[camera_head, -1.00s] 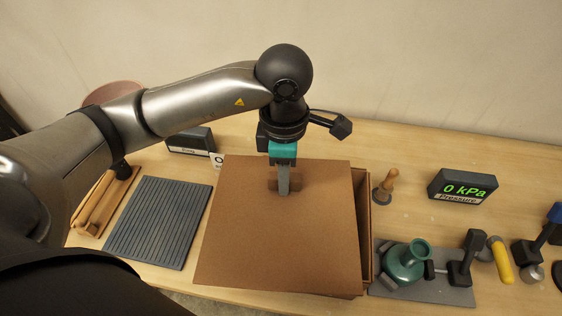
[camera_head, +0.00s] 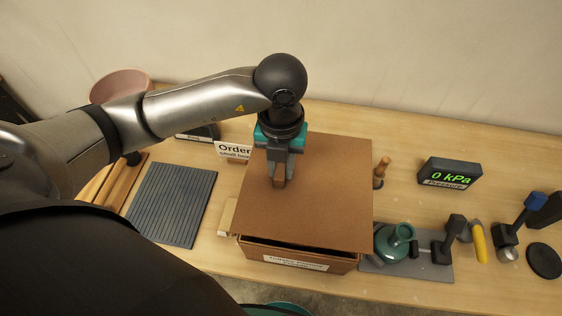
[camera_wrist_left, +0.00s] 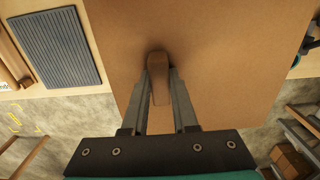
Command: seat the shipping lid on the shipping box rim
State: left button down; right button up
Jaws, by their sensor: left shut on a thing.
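The shipping lid (camera_head: 320,200) is a flat brown square board with a small block handle. It lies over the shipping box (camera_head: 300,256), and the box's front wall with a white label shows below the lid's front edge. The lid looks turned and shifted to the right relative to the box; whether it touches the rim I cannot tell. My left gripper (camera_head: 281,172) is shut on the lid's handle, which also shows between the fingers in the left wrist view (camera_wrist_left: 159,75). Most of the box rim is hidden under the lid. My right gripper is not in view.
A grey ribbed mat (camera_head: 172,204) lies left of the box. A green flask (camera_head: 393,241) on a grey plate (camera_head: 436,268) stands close to the lid's right edge. A wooden-handled tool (camera_head: 381,171) and a pressure display (camera_head: 449,174) stand to the right. An order sign (camera_head: 233,150) stands behind.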

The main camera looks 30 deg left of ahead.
pick_arm(q)
jog(key=shift+f, duration=0.1)
dwell(0.3)
jog(key=shift+f+b, duration=1.85)
jog(key=shift+f, duration=0.05)
jog(key=shift+f+b, duration=1.55)
dwell(2.6)
jog(key=c, duration=0.8)
grip_release()
jog(key=shift+c, duration=0.2)
jog(key=shift+r, duration=0.2)
jog(key=shift+r+p, duration=0.65)
